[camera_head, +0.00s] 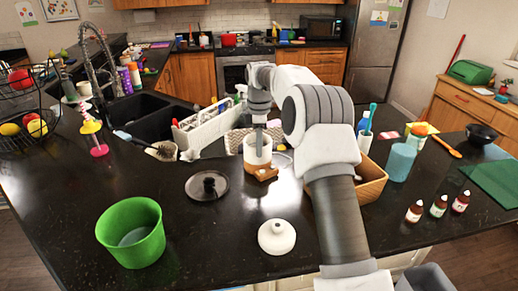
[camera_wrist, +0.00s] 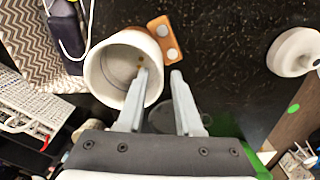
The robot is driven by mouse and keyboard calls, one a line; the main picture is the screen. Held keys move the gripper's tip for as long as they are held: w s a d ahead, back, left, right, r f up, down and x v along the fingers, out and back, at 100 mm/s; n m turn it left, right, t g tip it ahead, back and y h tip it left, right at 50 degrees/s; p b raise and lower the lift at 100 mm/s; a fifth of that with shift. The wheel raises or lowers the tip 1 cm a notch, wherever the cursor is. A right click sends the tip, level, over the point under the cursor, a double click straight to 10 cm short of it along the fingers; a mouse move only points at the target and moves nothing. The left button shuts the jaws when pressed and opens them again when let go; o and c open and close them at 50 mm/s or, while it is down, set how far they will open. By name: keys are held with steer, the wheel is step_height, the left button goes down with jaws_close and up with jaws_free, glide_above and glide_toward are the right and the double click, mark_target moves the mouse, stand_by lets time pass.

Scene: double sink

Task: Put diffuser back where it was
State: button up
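An open, white, round vessel, which looks like the diffuser's body (camera_head: 257,157), stands on the dark counter near the middle. In the wrist view its body (camera_wrist: 96,78) has the open mouth facing the camera. A white domed piece (camera_head: 277,237), perhaps its cover, lies apart, nearer the front; it also shows in the wrist view (camera_wrist: 295,50). My gripper (camera_wrist: 160,72) is open over the vessel's right rim. The left finger overlaps the mouth and the right finger is outside the rim. I cannot tell whether either finger touches it.
A small wooden piece with two pale discs (camera_wrist: 163,38) is beside the vessel. A black round lid (camera_head: 207,186) and green bucket (camera_head: 132,232) are left. A wooden basket (camera_head: 371,180) is close on the right. Small bottles (camera_head: 438,206) stand further right. The sink (camera_head: 150,115) is behind.

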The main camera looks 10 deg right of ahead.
step_height(320, 180, up, 11)
steer(key=p, duration=0.1)
steer(key=s+r+m+t, duration=0.1)
steer(key=s+r+m, duration=0.4)
steer(key=s, duration=0.4)
steer(key=s+r+m+t, duration=0.2)
steer(key=s+r, duration=0.5)
steer(key=s, duration=0.2)
steer(key=s+f+m+t, duration=0.1)
steer(key=s+f+m, duration=0.3)
steer(key=s, duration=0.7)
steer(key=s+f+m+t, duration=0.1)
steer(key=s+f+m, duration=0.25)
steer(key=s, duration=0.75)
steer(key=shift+m+t, duration=0.3)
steer(key=shift+m, duration=0.65)
steer(key=f+b, duration=0.1)
steer(key=f, duration=0.1)
steer(key=f+b, duration=0.1)
steer(key=f, duration=0.1)
steer(key=d+f+b, duration=0.1)
steer(key=f, duration=0.1)
steer(key=shift+s+b, duration=0.3)
steer(key=shift+b, duration=0.1)
